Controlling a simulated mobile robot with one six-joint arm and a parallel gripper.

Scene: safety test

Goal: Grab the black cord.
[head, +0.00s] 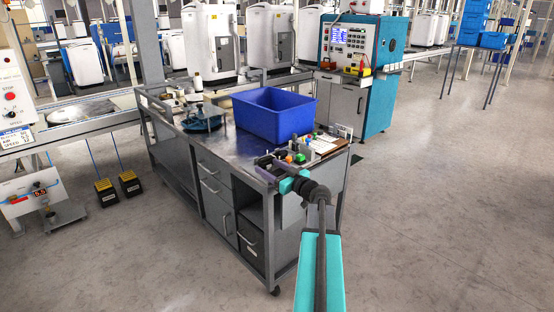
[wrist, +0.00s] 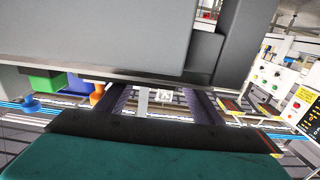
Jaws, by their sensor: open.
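I cannot make out a black cord in either view. My gripper (head: 266,163) is at the near right corner of the metal workbench (head: 245,160) in the head view, and nothing shows held in it. In the wrist view my gripper (wrist: 163,97) has its two dark fingers spread apart, with a gap between them. A large grey surface (wrist: 110,35) fills the top of the wrist view and hides what lies behind it; I cannot tell what it is.
A blue bin (head: 270,118) stands on the bench. A teal control cabinet (head: 372,70) stands behind. The floor (head: 440,210) at right is clear.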

